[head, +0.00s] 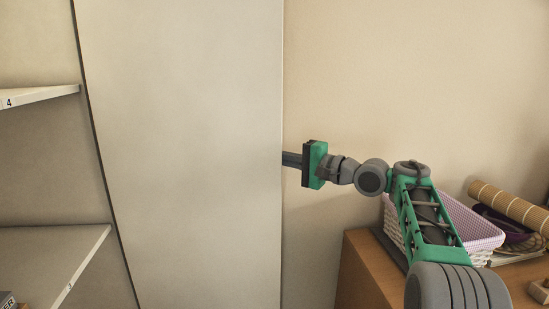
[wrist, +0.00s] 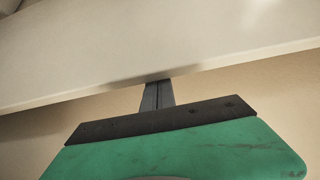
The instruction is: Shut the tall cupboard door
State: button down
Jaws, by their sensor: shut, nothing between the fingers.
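The tall cupboard door (head: 185,150) is a plain pale panel standing open beside the cupboard's shelves in the head view. My gripper (head: 289,159) is at the door's right-hand free edge, about mid-height in the picture. Its fingers reach left to that edge, and their tips seem hidden behind it. In the wrist view the shut, empty fingers of my gripper (wrist: 158,92) meet the pale door panel (wrist: 200,50), with a dark shadow where they meet. Whether they touch or stop just short is hard to tell.
Cupboard shelves labelled 4 (head: 40,95) and 3 (head: 45,262) lie to the left of the door. A wooden desk (head: 365,275) at lower right bears a white basket with a pink checked lining (head: 468,222) and a rolled bamboo mat (head: 510,207). Bare wall (head: 400,70) fills the back right.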

aim_at(277, 164)
dwell(0.4)
jog(key=shift+s+f+b, duration=0.25)
jog(key=shift+s+b, duration=0.4)
jog(key=shift+b, duration=0.25)
jog(key=s+b, duration=0.2)
jog(key=s, duration=0.1)
jog(key=shift+s+d+r, duration=0.1)
jog(key=shift+s+r, duration=0.15)
jog(key=shift+s, duration=0.15)
jog(key=shift+b, duration=0.35)
